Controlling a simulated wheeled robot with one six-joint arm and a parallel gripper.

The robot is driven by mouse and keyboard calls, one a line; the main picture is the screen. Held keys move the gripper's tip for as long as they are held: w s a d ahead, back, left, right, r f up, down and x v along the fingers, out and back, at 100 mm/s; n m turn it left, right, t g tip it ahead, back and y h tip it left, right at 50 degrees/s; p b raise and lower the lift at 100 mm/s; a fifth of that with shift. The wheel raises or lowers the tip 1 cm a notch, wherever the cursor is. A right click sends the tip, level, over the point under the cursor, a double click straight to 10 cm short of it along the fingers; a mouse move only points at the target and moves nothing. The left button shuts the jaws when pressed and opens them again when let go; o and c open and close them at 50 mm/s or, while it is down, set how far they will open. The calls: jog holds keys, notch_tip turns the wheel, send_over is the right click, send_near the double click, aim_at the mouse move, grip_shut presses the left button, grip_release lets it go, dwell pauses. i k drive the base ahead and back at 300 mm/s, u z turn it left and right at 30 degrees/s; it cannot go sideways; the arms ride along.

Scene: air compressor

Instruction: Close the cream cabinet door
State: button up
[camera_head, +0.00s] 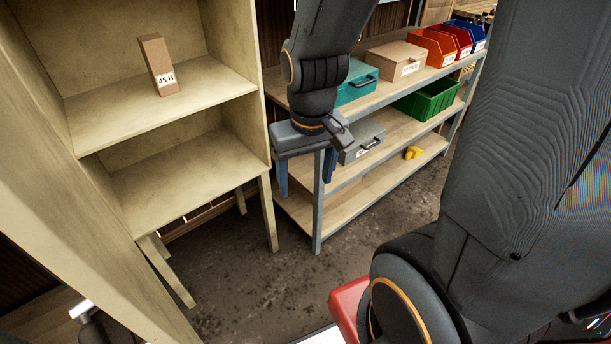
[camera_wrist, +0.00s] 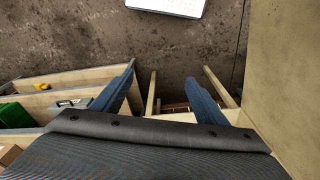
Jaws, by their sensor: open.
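The cream cabinet (camera_head: 212,98) stands at the left in the head view, with its front open and two shelf levels showing. Its door (camera_head: 60,225) appears as the large cream panel swung out toward the camera at the lower left. A large cream panel (camera_wrist: 288,80) fills the right side of the wrist view, probably the same door. My gripper (camera_head: 306,178) points down, open and empty, right of the cabinet's right front edge and apart from the door. In the wrist view its blue fingers (camera_wrist: 168,72) are spread with nothing between them.
A brown box marked 45 H (camera_head: 158,65) stands on the cabinet's upper shelf. A metal-framed shelf unit (camera_head: 317,205) behind my gripper holds a teal case (camera_head: 357,80), a grey case (camera_head: 362,142), and a green bin (camera_head: 428,100). Dark floor (camera_head: 245,275) is clear before the cabinet.

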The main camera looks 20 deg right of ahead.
aim_at(48, 207)
jog(key=z, duration=0.85)
jog(key=k, duration=1.35)
jog(key=u, duration=1.15)
jog(key=k, duration=0.3)
jog(key=u, duration=0.4)
jog(key=i, duration=0.25)
jog(key=u, duration=0.35)
